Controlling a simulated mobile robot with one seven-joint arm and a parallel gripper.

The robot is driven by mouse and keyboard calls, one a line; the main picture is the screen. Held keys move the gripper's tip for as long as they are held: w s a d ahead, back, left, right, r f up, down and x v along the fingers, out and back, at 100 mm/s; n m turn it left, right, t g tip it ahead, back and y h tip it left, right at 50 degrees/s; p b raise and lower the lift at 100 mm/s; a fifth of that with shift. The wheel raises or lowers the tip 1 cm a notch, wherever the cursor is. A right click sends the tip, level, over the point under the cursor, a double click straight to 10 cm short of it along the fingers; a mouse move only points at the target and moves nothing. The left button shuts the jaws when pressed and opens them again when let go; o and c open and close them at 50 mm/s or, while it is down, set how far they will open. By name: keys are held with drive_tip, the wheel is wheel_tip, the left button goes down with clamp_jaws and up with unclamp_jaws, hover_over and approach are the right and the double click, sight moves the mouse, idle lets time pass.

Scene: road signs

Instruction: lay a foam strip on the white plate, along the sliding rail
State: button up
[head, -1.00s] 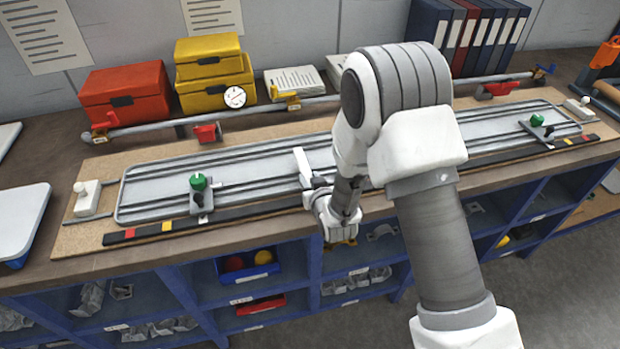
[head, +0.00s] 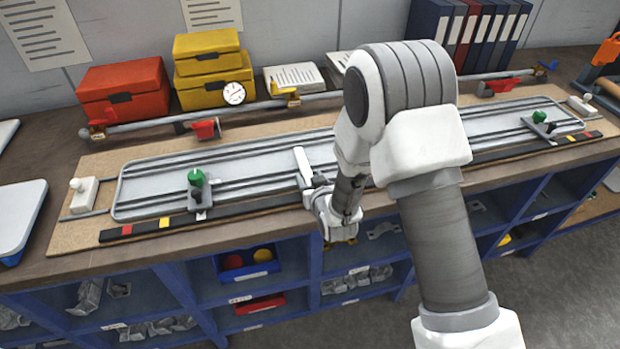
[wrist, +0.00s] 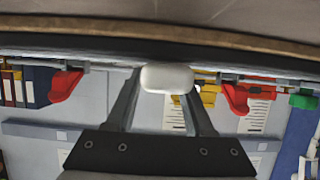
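A long pale plate (head: 150,186) lies on a tan board on the workbench. Dark sliding rails (head: 245,178) run along its length. My gripper (head: 316,183) is over the plate's front edge, near its middle, shut on a white foam strip (head: 302,162). The strip sticks out from the fingers toward the back, over the plate; contact with the plate cannot be told. In the wrist view, the strip's rounded white end (wrist: 167,78) shows between the two dark fingers. My arm hides the plate's middle right part.
Green-knobbed clamps stand on the plate at left (head: 197,182) and right (head: 539,120). Behind runs a grey bar with a red clamp (head: 206,128). Red (head: 122,90) and yellow (head: 214,75) boxes and binders stand at the back. A dark strip (head: 180,225) edges the front.

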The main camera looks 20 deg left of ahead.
drive_tip(key=shift+o, duration=0.4)
drive_tip(key=shift+r+p, duration=0.75)
drive_tip(key=shift+p, duration=0.25)
drive_tip(key=b+v, duration=0.1)
drive_tip(key=v, duration=1.1)
drive_tip(key=shift+f, duration=0.2)
